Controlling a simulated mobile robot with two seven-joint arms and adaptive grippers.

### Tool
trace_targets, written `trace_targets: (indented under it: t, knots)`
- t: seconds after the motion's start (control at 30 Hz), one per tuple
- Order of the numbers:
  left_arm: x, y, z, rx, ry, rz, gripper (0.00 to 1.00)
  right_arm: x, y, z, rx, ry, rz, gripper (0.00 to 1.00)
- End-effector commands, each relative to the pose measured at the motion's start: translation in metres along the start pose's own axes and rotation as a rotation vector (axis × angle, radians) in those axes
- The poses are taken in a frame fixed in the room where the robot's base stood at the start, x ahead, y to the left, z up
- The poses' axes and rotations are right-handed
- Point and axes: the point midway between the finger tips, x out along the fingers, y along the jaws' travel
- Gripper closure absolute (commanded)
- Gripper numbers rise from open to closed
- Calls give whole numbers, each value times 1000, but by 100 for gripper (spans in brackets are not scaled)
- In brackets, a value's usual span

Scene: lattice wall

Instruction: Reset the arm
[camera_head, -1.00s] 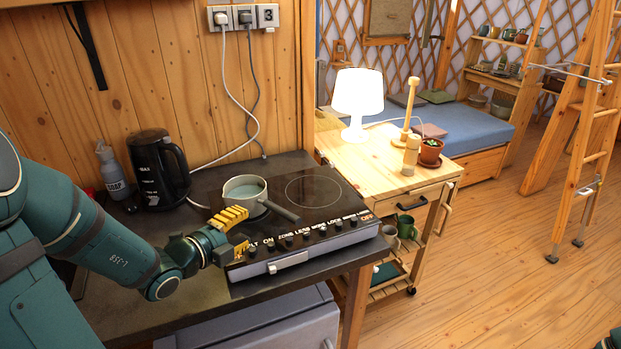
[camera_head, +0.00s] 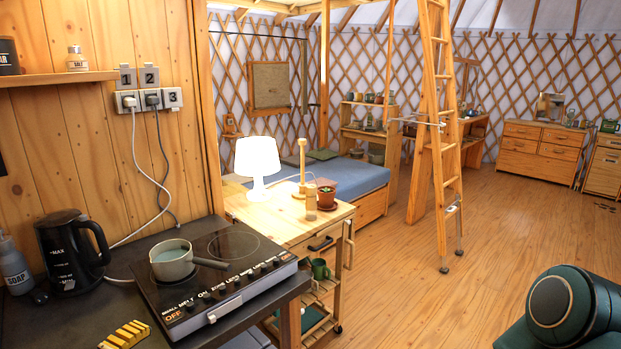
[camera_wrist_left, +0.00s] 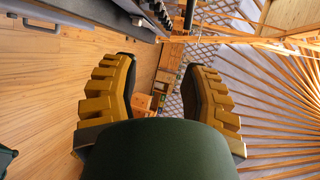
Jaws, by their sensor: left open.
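My left gripper (camera_head: 125,335) shows only as yellow ridged finger parts at the bottom left of the head view, by the front of the dark counter. In the left wrist view the left gripper (camera_wrist_left: 160,65) has its two yellow fingers spread wide, with nothing between them. A teal part of my right arm (camera_head: 565,305) shows at the lower right of the head view. My right gripper is outside both views.
A grey saucepan (camera_head: 172,262) stands on the black cooktop (camera_head: 235,245), right of the gripper. A black kettle (camera_head: 70,255) and soap bottle (camera_head: 14,268) stand behind. A lit lamp (camera_head: 257,165) stands on the wooden cart (camera_head: 285,228).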

Motion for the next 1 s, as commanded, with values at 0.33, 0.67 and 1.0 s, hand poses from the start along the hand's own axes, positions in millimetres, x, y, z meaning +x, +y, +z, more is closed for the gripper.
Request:
trace_targets:
  t: [0.33,0.67,1.0]
  knots:
    - [19,127,-137,877,740,280,55,0,0,-1,0,2,0,100]
    - [2,232,-200,2094,1562,-168,55,0,0,-1,0,2,0,100]
    - [42,266,-258,-2104,-1102,922,55,0,0,-1,0,2,0,100]
